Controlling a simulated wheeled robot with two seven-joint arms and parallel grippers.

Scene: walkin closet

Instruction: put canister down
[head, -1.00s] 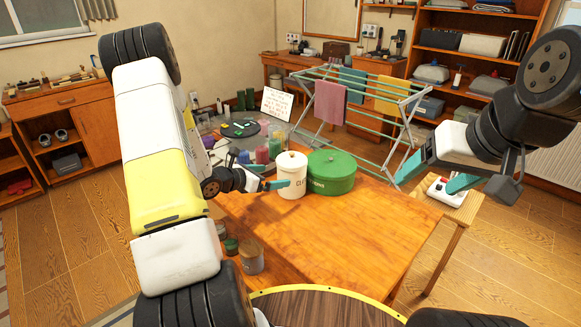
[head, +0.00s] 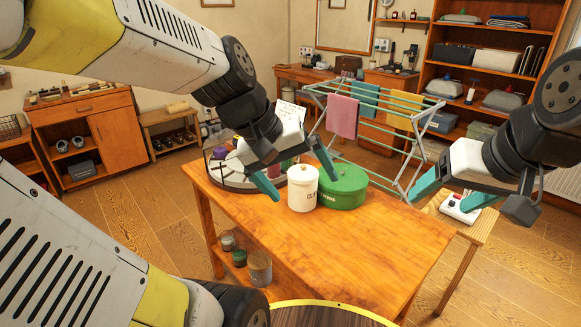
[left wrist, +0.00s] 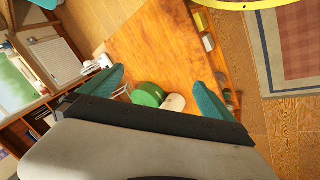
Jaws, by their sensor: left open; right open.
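The cream canister (head: 302,192) with a lid and dark lettering stands upright on the wooden table, just left of a round green tin (head: 343,187). In the left wrist view, the canister (left wrist: 174,103) shows beyond the gripper, close to the green tin (left wrist: 148,95). My left gripper (head: 306,188) is open and empty, and overlaps the canister in the head view. It appears raised above it, with the canister clear of both fingers. My right gripper (head: 438,201) is open and empty, off to the right near the table's far right corner.
The wooden table (head: 360,240) is bare in front and to the right of the canister. A round tray (head: 235,182) with items stands behind left. A drying rack (head: 375,125) stands behind the table, and a small side table (head: 475,222) at right. Jars (head: 259,267) sit on the lower shelf.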

